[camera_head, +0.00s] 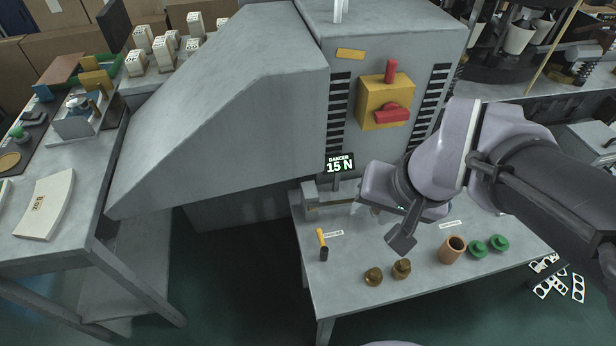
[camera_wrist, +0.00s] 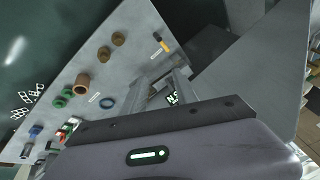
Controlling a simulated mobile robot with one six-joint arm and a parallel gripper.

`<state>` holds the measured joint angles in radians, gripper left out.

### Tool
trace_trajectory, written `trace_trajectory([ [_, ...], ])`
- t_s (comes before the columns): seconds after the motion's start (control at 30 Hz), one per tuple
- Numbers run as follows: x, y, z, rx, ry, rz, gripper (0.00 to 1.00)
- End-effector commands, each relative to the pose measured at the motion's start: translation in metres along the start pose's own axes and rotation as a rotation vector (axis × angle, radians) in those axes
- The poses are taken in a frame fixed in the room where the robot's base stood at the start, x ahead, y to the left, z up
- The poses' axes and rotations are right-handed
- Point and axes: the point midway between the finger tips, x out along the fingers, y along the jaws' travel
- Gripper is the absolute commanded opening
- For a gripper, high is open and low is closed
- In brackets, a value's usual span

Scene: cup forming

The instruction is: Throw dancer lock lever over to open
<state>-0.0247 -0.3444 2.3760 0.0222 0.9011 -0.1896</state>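The dancer sign (camera_head: 339,164), reading "DANCER 15 N", stands above a grey frame (camera_head: 318,199) at the back left of the small table. It also shows at an angle in the wrist view (camera_wrist: 173,98), beside the metal frame (camera_wrist: 158,84). I cannot pick out the lock lever or its position; my arm covers part of this area in the head view. My gripper (camera_head: 402,238) hangs over the table, right of the sign. Its fingers cannot be made out clearly, and the wrist view shows mainly its broad body, so I cannot tell its opening.
A yellow-and-black-handled tool (camera_head: 322,244) lies at the table's left. Two brown pieces (camera_head: 374,276), a copper cup (camera_head: 453,250) and green pieces (camera_head: 478,249) stand along the front and right. A yellow box with a red knob (camera_head: 391,114) is on the machine behind.

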Motion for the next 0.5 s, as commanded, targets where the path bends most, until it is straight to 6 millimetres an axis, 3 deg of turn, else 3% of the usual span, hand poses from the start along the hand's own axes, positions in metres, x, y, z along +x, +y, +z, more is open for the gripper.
trace_trajectory([
  [0.07, -0.001, -0.007, -0.017, -0.038, -0.045, 0.005, 0.35],
  [0.27, 0.028, -0.022, -0.055, -0.164, -0.162, 0.01, 0.35],
  [0.4, 0.066, -0.03, -0.075, -0.274, -0.269, 0.005, 0.35],
  [0.5, 0.1, -0.032, -0.078, -0.35, -0.343, -0.004, 0.35],
])
